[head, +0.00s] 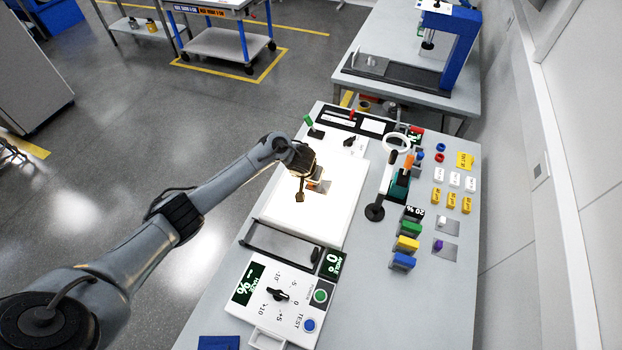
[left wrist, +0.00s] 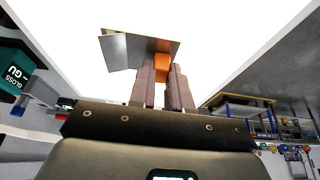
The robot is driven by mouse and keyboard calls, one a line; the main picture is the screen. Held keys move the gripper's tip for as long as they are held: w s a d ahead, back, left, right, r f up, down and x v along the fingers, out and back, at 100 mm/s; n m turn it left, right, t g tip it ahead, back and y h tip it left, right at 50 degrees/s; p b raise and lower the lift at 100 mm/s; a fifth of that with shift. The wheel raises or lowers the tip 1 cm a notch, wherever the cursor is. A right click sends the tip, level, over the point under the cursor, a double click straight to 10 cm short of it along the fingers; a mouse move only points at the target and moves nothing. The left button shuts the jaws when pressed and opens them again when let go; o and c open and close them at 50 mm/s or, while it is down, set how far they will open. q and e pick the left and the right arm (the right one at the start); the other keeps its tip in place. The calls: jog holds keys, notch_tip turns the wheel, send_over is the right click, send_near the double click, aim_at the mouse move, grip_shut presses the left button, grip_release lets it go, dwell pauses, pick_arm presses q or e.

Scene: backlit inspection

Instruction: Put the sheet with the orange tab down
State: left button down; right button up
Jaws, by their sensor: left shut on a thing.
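My left gripper (head: 306,185) is over the bright white light panel (head: 325,225). In the left wrist view my left gripper (left wrist: 163,75) is shut on the orange tab (left wrist: 162,66) of a small grey sheet (left wrist: 118,50). The sheet extends beyond the fingertips against the glowing panel. In the head view the grey sheet (head: 324,187) is small and partly hidden by the gripper. I cannot tell whether it touches the panel. My right gripper is not in view.
A ring magnifier (head: 397,144) on a stand is right of the panel. A teal gloss meter (head: 399,185) stands beside it. A control box (head: 279,297) with a dial and buttons is in front. Colored blocks (head: 407,243) and labels lie at the right. Most of the panel is clear.

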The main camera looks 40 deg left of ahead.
pick_arm(q)
jog(key=c, duration=1.1)
grip_release()
jog(key=shift+f, duration=0.1)
